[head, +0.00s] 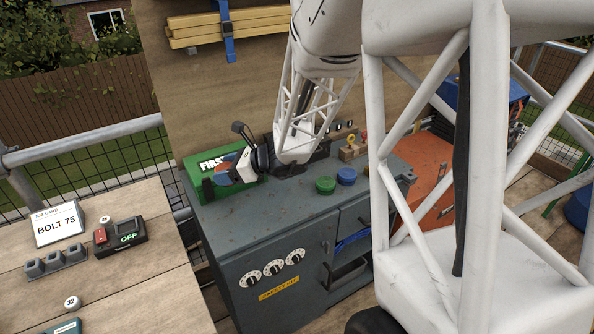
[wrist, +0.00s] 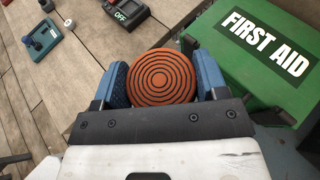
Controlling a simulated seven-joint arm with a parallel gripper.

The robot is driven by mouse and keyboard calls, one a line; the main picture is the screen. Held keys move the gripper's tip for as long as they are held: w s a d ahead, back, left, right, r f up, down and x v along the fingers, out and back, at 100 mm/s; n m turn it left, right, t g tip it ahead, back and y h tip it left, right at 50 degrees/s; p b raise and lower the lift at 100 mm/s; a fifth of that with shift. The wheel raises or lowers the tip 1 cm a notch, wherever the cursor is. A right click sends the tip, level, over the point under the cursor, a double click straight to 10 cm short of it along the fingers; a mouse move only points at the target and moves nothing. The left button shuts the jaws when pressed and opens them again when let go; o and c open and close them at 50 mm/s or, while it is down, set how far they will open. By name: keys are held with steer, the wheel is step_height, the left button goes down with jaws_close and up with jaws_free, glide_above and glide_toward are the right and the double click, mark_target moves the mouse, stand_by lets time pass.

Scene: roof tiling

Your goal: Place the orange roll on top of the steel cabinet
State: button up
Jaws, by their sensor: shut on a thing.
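The orange roll (wrist: 160,78), its round end marked with dark concentric rings, sits between the blue fingers of my gripper (wrist: 162,84) in the wrist view. The fingers are shut on it from both sides. In the head view my gripper (head: 232,171) is at the left end of the steel cabinet (head: 272,218), in front of the green first aid box; the roll is mostly hidden there. The cabinet is dark grey, with white dials on its front. I cannot tell how high the roll is or whether it touches the cabinet top.
The green first aid box (head: 203,180) stands close beside my gripper and also shows in the wrist view (wrist: 265,60). The cabinet's front-left top is clear. A wooden deck (head: 150,285) lies left.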

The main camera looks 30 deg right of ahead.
steer(key=s+d+f+m+t+h, duration=0.1)
steer(key=s+d+m+t+h, duration=0.15)
steer(key=s+d, duration=0.6)
steer(key=s+d+f+m+t+h, duration=0.1)
steer(key=s+d+f+m+h, duration=0.15)
steer(key=s+d, duration=0.65)
step_height(320, 180, down, 7)
steer(key=a, duration=0.1)
steer(key=shift+s+a+m, duration=0.3)
steer(key=shift+s, duration=0.1)
steer(key=shift+w+r+t, duration=0.1)
steer(key=shift+t, duration=0.15)
glide_above(303, 199)
steer(key=shift+a+f, duration=0.1)
steer(key=shift+f, duration=0.65)
steer(key=shift+f, duration=0.1)
steer(key=shift+f, duration=1.65)
